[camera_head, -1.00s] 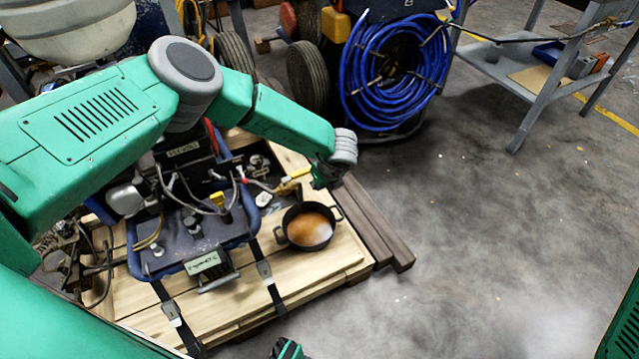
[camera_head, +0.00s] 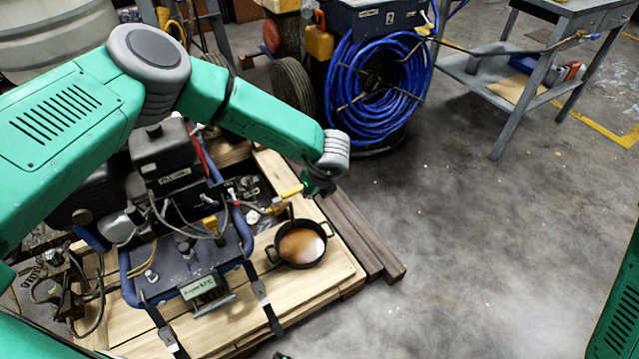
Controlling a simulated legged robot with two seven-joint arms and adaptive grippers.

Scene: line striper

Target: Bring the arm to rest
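My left arm, green with grey joints, reaches in from the left across the line striper (camera_head: 195,250). Its dark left gripper (camera_head: 318,182) hangs at the arm's end, beside the yellow valve handle (camera_head: 292,192) and above the back side of the black pot (camera_head: 302,262). The fingers are small, dark and partly hidden by the wrist, so I cannot tell whether they are open, shut or touching the handle. The pot holds orange-brown and whitish contents.
The striper and pot sit on a wooden pallet (camera_head: 335,275) with dark planks (camera_head: 370,240) along its right side. A coiled blue hose (camera_head: 375,90) stands behind. A grey metal table (camera_head: 470,72) is at the back right. The concrete floor at right is clear.

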